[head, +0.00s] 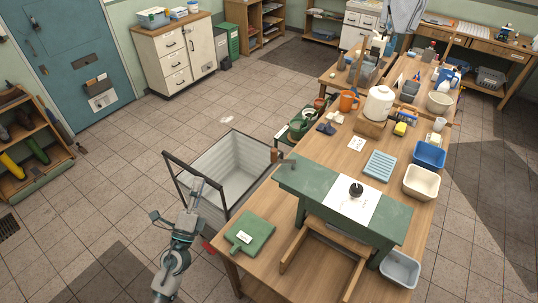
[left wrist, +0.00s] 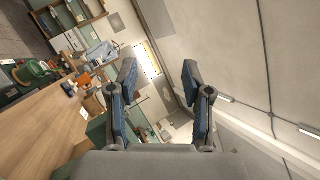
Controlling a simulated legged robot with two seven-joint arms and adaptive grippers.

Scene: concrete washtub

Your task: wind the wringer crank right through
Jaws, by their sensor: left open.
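The wringer (head: 310,181) looks like a green housing on legs on the wooden table, with a white sheet and a black knob on top. Its crank (head: 289,161) appears to be the short grey arm at its left end, with a brown grip (head: 274,155). My left gripper (head: 178,204) is to the left of the crank, well apart from it, near the dark-framed tub. In the left wrist view its two fingers (left wrist: 160,78) are spread with nothing between them. The crank cannot be made out in that view. My right gripper is not in view.
The pale tub (head: 232,165) with a dark frame stands left of the table. A green board (head: 250,232) lies on the table's near left corner.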

